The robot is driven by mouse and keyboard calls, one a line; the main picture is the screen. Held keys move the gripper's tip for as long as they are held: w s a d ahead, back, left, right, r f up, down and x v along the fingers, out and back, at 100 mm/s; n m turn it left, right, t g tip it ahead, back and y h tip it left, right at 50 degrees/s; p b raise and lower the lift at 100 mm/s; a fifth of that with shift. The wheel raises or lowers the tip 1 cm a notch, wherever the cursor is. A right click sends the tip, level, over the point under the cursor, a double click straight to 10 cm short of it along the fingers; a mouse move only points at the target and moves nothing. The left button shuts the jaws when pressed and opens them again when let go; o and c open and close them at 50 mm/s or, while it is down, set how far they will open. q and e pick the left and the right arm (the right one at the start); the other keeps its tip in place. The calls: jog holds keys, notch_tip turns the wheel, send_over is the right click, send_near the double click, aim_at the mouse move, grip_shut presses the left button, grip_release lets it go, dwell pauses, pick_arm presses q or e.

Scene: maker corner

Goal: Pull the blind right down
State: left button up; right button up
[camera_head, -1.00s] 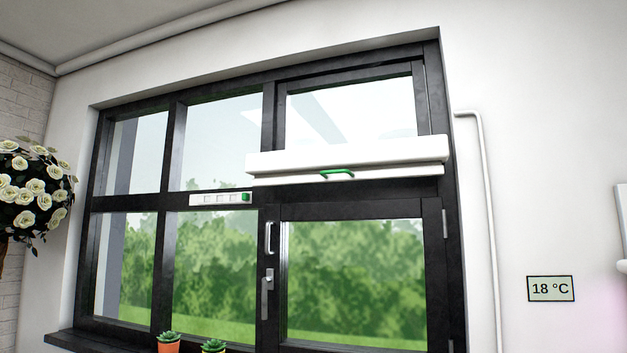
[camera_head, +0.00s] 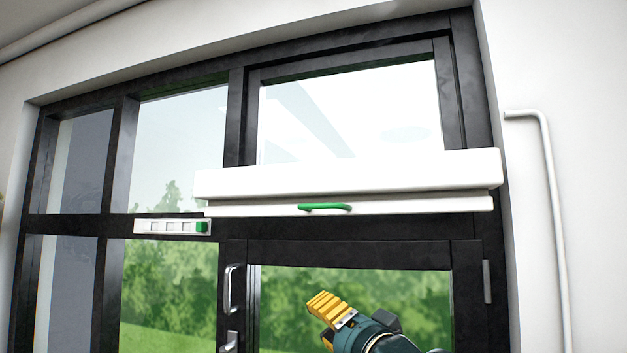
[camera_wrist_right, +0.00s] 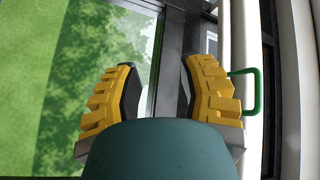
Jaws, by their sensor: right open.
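The blind is rolled up in a long white housing (camera_head: 350,175) across the middle of the right window section. Its white bottom bar (camera_head: 420,206) sits right under the housing. A green handle (camera_head: 325,207) is fixed to the bar; it also shows in the right wrist view (camera_wrist_right: 257,92). My right gripper (camera_head: 322,318) is below the handle, in front of the lower pane. Its yellow fingers are apart and empty in the wrist view (camera_wrist_right: 157,68), with the handle outside them, beside the right finger. My left gripper is not in view.
A white strip with a green end piece (camera_head: 172,227) is on the crossbar left of the blind. A window handle (camera_head: 231,288) stands out from the dark frame below. A white pipe (camera_head: 550,200) runs down the wall at right.

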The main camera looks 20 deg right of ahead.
aim_at(321, 208)
jog(key=s+d+r+m+t+p, duration=0.1)
jog(key=s+r, duration=0.3)
jog(key=r, duration=0.3)
jog(key=s+d+r+t+p, duration=0.1)
jog(key=s+d+r, duration=0.15)
jog(key=r, duration=0.45)
jog(key=shift+t+y, duration=0.3)
jog(key=shift+y, duration=0.1)
jog(key=p+x, duration=0.1)
jog(key=x, duration=0.3)
jog(key=p+x, duration=0.1)
jog(key=x, duration=0.3)
jog(key=a+x, duration=0.1)
jog(key=x, duration=0.4)
jog(key=shift+f+p, duration=0.15)
jog(key=shift+p, duration=0.25)
grip_shut()
